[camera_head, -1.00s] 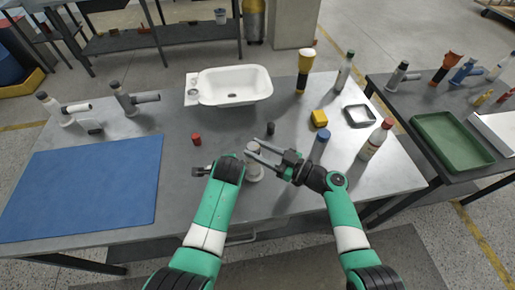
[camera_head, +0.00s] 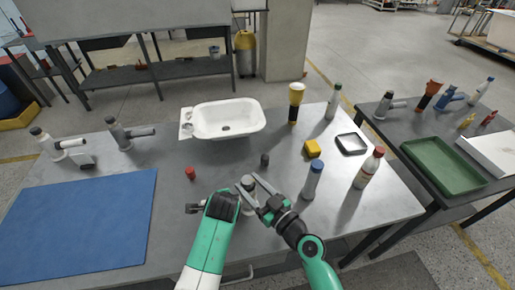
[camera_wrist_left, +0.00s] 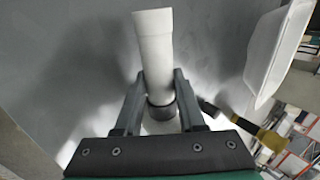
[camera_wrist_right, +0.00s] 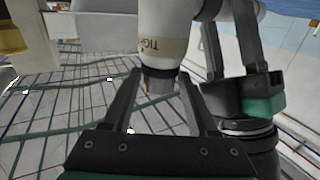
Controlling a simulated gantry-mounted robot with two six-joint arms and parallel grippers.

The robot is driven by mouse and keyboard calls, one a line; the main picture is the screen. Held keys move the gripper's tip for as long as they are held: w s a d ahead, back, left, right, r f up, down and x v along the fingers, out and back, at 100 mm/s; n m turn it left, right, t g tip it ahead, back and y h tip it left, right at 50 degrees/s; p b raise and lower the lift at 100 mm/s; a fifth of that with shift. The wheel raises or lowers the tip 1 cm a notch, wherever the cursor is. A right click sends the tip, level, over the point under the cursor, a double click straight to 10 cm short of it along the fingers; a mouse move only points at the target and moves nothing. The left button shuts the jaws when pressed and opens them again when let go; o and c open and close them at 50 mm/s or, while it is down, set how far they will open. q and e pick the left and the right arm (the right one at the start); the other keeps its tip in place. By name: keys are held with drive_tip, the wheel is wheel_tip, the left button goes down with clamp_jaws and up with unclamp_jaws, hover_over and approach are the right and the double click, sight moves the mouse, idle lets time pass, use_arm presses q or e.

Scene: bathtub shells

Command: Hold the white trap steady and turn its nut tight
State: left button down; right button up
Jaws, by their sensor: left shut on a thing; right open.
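The white trap (camera_head: 249,208) stands upright near the table's front edge, with a grey round top. In the left wrist view its white tube (camera_wrist_left: 153,45) passes between the fingers of my left gripper (camera_wrist_left: 162,78), which is shut on the trap. In the head view my left wrist hides part of the trap. My right gripper (camera_head: 248,186) is open, its fingers on either side of the trap's upper part. In the right wrist view the dark nut (camera_wrist_right: 160,78), below a tan lettered band, lies between the open fingertips; I cannot tell whether they touch it.
A white basin (camera_head: 228,120) stands at the back. A red cap (camera_head: 190,173) and a dark small cylinder (camera_head: 264,160) lie near the trap. A blue-capped bottle (camera_head: 312,181) stands close to my right arm. The blue mat (camera_head: 80,225) at left is bare.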

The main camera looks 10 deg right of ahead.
drive_tip(key=shift+s+a+m+t+h, duration=0.1)
drive_tip(key=shift+m+t+h, duration=0.2)
drive_tip(key=v, duration=1.2)
drive_tip(key=w+a+r+n+g+y, duration=0.1)
drive_tip(key=w+a+r+n+y, duration=0.1)
drive_tip(key=w+r, duration=1.1)
drive_tip(key=shift+y, duration=0.7)
drive_tip(key=shift+a, duration=0.1)
use_arm(q)
drive_tip(key=shift+c, duration=2.1)
unclamp_jaws()
